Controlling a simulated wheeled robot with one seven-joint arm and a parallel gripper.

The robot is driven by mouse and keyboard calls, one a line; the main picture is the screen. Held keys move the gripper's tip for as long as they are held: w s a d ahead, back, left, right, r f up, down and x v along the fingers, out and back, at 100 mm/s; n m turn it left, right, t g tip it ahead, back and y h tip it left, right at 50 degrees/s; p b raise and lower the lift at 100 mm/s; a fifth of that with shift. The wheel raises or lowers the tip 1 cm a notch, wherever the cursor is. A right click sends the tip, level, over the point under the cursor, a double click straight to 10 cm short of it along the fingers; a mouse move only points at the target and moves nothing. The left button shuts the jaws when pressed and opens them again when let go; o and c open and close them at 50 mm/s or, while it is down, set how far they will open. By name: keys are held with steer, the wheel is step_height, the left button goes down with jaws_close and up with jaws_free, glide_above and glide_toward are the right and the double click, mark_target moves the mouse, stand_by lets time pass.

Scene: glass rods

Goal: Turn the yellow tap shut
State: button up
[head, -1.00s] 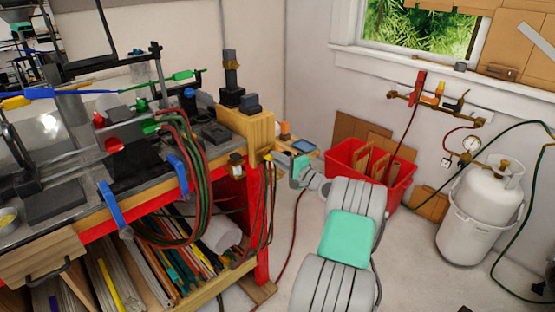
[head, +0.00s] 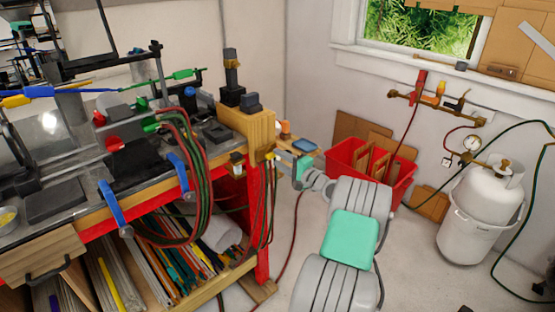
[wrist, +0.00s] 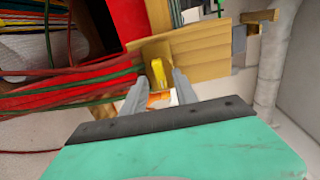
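The yellow tap (wrist: 157,73) has a small yellow handle in front of a wooden block on the bench in the wrist view. In the head view the yellow tap (head: 269,155) is a small spot at the bench's right end, beside the hanging hoses. My gripper (wrist: 161,76) is open, with one grey finger on each side of the yellow handle. I cannot tell whether either finger touches it. An orange and white part shows below the handle between the fingers. In the head view my gripper (head: 280,160) reaches the tap from the right, its fingers small and partly hidden.
Red and green hoses (wrist: 70,92) run close to the left finger. The red bench leg (head: 261,225) stands below the tap. A red bin (head: 370,175) and a white gas cylinder (head: 485,195) stand to the right. Floor between bench and bin is partly clear.

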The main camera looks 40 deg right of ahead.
steer(key=s, duration=0.6)
steer(key=shift+s+b, duration=0.2)
steer(key=shift+b, duration=0.2)
steer(key=shift+d, duration=0.1)
